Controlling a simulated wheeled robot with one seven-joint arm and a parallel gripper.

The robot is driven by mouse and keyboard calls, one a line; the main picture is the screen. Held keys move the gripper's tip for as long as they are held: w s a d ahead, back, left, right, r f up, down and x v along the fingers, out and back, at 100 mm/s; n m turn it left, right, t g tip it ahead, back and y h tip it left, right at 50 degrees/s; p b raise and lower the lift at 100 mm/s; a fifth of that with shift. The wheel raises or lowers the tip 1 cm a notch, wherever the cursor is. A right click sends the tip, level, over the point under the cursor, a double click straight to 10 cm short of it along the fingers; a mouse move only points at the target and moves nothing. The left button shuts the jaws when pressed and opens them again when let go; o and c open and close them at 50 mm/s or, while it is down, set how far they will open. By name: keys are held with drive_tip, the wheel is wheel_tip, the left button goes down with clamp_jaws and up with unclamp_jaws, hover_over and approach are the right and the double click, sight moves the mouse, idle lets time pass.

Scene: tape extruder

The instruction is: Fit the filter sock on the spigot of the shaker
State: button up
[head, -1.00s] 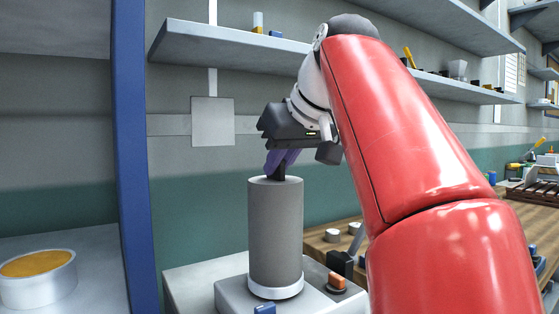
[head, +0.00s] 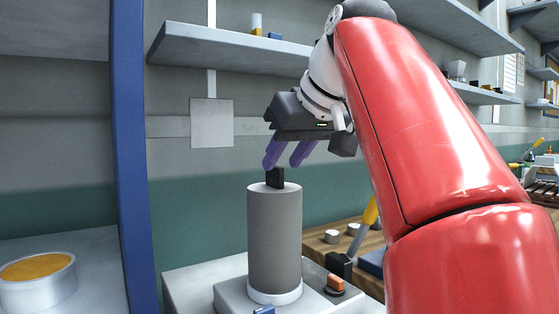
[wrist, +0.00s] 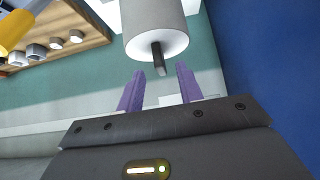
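A tall grey cylinder, apparently the filter sock (head: 274,240), stands upright with a short black grip (head: 276,178) on its top. Its lower end meets a white ring (head: 275,296) on a pale grey block, apparently the shaker (head: 233,297). The spigot itself is hidden. In the wrist view the sock's pale end face (wrist: 150,45) and dark grip (wrist: 159,60) show beyond the fingers. My gripper (head: 283,165) has purple fingers, spread apart and empty. It is just above the grip, with one fingertip close to it; whether they touch is unclear.
Orange and dark buttons (head: 336,283) sit right of the cylinder. A wooden bench (head: 318,247) with small pots lies behind at right. A blue post (head: 131,160) and a round pan (head: 38,285) stand left. A shelf (head: 225,42) hangs above.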

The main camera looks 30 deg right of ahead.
drive_tip(key=p+v, duration=0.1)
drive_tip(key=v, duration=0.3)
drive_tip(key=shift+s+r, duration=0.2)
idle(0.4)
